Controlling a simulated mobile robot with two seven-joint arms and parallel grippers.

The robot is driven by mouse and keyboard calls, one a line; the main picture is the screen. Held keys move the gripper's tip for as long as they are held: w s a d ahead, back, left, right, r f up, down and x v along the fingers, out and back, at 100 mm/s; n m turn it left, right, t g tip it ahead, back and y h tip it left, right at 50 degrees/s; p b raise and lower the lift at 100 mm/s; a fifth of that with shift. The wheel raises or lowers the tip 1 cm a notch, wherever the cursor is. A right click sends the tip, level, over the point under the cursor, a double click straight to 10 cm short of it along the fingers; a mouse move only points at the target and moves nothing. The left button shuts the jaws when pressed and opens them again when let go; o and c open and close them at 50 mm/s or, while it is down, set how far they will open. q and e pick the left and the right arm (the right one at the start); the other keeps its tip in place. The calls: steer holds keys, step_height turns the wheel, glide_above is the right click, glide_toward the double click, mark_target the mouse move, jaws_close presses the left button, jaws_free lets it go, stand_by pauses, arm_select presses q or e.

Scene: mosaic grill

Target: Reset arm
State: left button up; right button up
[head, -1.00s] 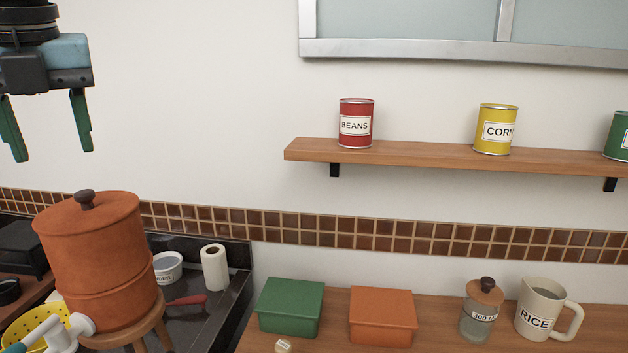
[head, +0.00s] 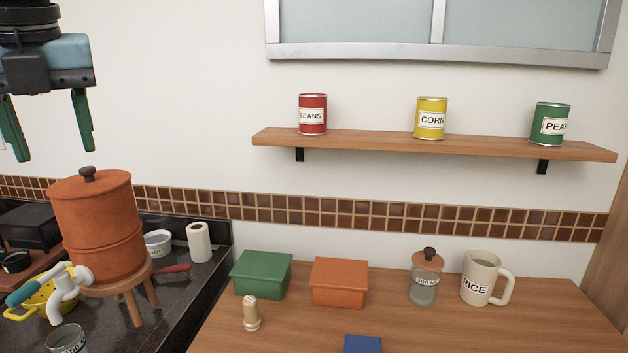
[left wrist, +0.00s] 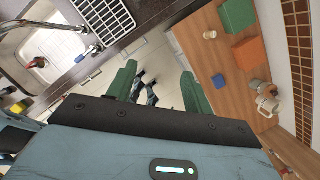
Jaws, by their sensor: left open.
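My left gripper (head: 46,128) hangs at the upper left of the head view, its two green fingers pointing down. The fingers are wide apart with nothing between them. The gripper is in front of the white wall, above the orange clay pot. In the left wrist view the two green fingers of my left gripper (left wrist: 158,90) are spread, with pale floor beyond them. My right gripper does not show in the head view.
An orange clay water pot (head: 95,225) stands on a wooden stool (head: 133,303) at left. A green box (head: 262,272), an orange box (head: 338,281), a glass jar (head: 424,283) and a rice pitcher (head: 480,278) stand on the wooden counter (head: 560,320). A shelf (head: 380,145) holds cans.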

arm_select(q)
steer(key=w+d+f+n+h, duration=0.1)
steer(key=w+d+f, duration=0.35)
steer(key=f, duration=0.35)
steer(key=w+d+f+t+h, duration=0.1)
steer(key=w+d+f, duration=0.3)
steer(key=d+f, duration=0.3)
steer(key=w+d+f+n+h, duration=0.1)
steer(key=w+d+f, duration=0.4)
steer(key=f, duration=0.4)
steer(key=s+d+f+n+t+h, duration=0.1)
steer(key=s+d+f+n+h, duration=0.15)
steer(key=d+f, duration=0.6)
steer(key=s+d+f+n+t+h, duration=0.1)
steer(key=d+f+n+h, duration=0.35)
steer(key=f, duration=0.75)
steer(key=s+a+f+n+t+y, duration=0.1)
steer(key=s+a+f+n+t, duration=0.15)
steer(key=s+f+n, duration=0.4)
steer(key=s+a+f+n+t, duration=0.1)
steer(key=s+a+f+n, duration=0.25)
steer(key=f, duration=0.55)
steer(key=s+a+f+n+y, duration=0.2)
steer(key=s+a+f+n, duration=0.1)
steer(key=s+a, duration=0.3)
steer(key=s+a+f+n+y, duration=0.3)
steer(key=s+a+f, duration=0.3)
steer(key=s, duration=0.5)
steer(key=shift+n+t, duration=0.35)
steer(key=shift+n, duration=0.05)
